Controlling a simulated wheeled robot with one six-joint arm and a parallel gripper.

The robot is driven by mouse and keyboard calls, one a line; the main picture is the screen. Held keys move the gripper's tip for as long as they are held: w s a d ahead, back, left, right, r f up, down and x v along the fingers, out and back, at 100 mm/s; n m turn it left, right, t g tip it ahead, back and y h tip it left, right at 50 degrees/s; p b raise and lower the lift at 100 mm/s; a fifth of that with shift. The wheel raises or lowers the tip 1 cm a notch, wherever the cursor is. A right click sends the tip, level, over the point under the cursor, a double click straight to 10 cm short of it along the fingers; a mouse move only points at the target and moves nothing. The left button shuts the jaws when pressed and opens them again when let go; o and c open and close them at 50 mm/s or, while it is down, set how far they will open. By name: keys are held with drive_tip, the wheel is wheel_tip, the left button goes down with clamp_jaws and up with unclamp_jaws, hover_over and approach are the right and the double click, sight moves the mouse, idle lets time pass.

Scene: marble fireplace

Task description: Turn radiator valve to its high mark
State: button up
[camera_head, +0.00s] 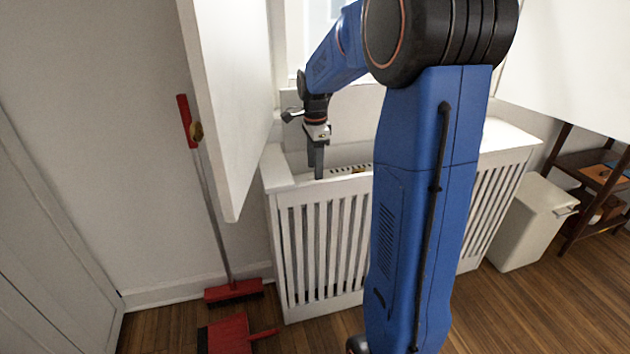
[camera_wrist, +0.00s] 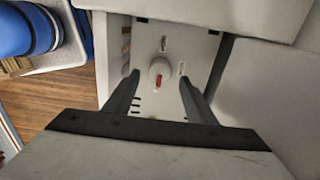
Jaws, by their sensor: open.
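The radiator valve is a round pale knob (camera_wrist: 153,67) with a red pointer (camera_wrist: 158,81), set on a white panel in the wrist view. Small dark marks (camera_wrist: 135,104) lie on the panel around it; they are too small to read. My gripper (camera_wrist: 160,80) is open, with one finger on each side of the knob in the picture. I cannot tell whether the fingertips reach down to its level. In the head view my gripper (camera_head: 317,172) points down at the top of the white slatted radiator cover (camera_head: 305,240); the knob is not clearly visible there.
A white panel (camera_head: 232,110) hangs close on the left of my gripper. A red-handled broom (camera_head: 212,205) leans on the wall, with a red dustpan (camera_head: 228,335) on the floor. A white bin (camera_head: 525,225) and dark wooden shelf (camera_head: 590,185) stand right.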

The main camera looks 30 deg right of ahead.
drive_tip(key=shift+f, duration=2.9)
drive_tip(key=c, duration=1)
